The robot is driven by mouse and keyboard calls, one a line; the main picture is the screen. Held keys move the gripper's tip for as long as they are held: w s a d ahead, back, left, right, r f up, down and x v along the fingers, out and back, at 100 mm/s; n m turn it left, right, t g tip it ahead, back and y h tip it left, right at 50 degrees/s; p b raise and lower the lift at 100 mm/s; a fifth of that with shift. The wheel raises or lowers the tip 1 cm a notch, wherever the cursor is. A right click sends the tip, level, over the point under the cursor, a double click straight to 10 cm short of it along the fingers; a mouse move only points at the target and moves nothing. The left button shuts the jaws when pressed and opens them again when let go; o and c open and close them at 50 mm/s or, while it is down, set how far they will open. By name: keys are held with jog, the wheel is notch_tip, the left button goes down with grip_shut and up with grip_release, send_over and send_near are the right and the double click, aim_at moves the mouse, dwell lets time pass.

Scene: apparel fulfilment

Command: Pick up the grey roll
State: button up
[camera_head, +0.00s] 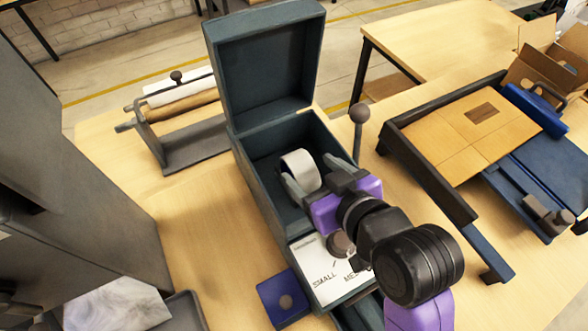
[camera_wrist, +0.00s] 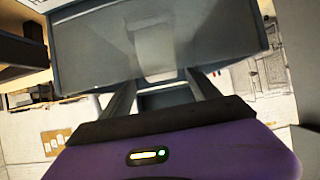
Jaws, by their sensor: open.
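The grey roll (camera_head: 301,168) is a pale ring inside the open dark blue-grey box (camera_head: 250,165), in the middle of the head view. My gripper (camera_head: 307,170) reaches into the box from the lower right, its fingers open and spread on either side of the roll. I cannot tell whether either finger touches it. In the wrist view the two fingers of my gripper (camera_wrist: 161,77) point into the dark box. A pale, blurred shape, likely the roll (camera_wrist: 156,45), shows ahead between them. Part of the roll's lower side is hidden.
The box's raised lid (camera_head: 265,65) stands behind. A ball-topped lever (camera_head: 358,112) rises right of the box. A rack with rolls (camera_head: 185,105) stands left, and a wooden-topped tray (camera_head: 470,135) lies right. A card marked "SMALL" (camera_head: 318,270) lies in front.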

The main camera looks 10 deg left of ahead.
aim_at(305, 166)
jog(key=shift+p+x, duration=0.3)
jog(key=shift+x, duration=1.25)
jog(key=shift+p+x, duration=0.4)
jog(key=shift+x, duration=1.9)
jog(key=shift+s+a, duration=0.1)
jog(key=shift+a, duration=0.05)
jog(key=c, duration=1.5)
jog(key=shift+r, duration=0.1)
